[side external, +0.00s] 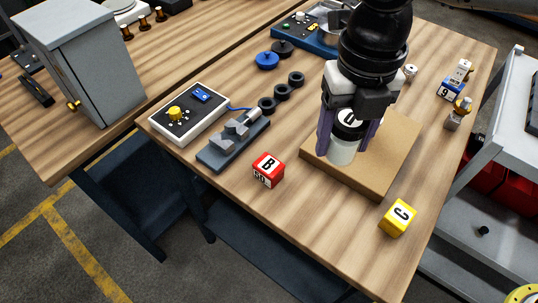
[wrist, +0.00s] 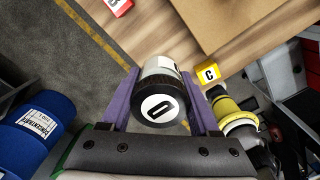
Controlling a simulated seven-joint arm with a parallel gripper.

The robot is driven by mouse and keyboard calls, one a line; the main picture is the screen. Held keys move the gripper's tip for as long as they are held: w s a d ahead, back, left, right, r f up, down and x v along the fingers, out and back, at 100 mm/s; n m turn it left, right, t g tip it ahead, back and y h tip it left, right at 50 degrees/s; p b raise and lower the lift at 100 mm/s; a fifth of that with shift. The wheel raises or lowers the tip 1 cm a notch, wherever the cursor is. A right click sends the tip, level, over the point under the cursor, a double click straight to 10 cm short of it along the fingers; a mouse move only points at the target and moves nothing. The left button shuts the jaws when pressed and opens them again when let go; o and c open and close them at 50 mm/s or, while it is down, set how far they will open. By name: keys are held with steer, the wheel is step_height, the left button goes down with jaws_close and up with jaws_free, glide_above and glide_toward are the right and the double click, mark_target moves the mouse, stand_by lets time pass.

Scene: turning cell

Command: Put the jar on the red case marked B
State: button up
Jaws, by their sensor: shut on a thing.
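My gripper (side external: 345,140) is shut on the jar, with one purple finger on each side. In the side view the jar appears in front of the wooden board; its height above it is hard to tell. The wrist view shows the jar (wrist: 160,97) between the fingers of my gripper (wrist: 163,100), lid toward the camera. The red case marked B (side external: 267,169) sits on the table, left of the jar. It also shows at the top of the wrist view (wrist: 118,5), partly cut off.
A yellow case marked C (side external: 398,217) sits near the front table edge. A wooden board (side external: 385,180) lies under and behind my gripper. A grey vise-like fixture (side external: 233,143) and a control box (side external: 189,113) stand left of the red case. Several black rings (side external: 281,92) lie behind.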

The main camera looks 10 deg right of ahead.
steer(key=w+a+f, duration=0.8)
steer(key=a+f, duration=0.1)
steer(key=shift+w+a+f, duration=0.2)
steer(key=shift+f, duration=1.55)
steer(key=shift+f, duration=0.1)
steer(key=o, duration=1.4)
steer(key=shift+o, duration=0.2)
step_height(320, 180, up, 12)
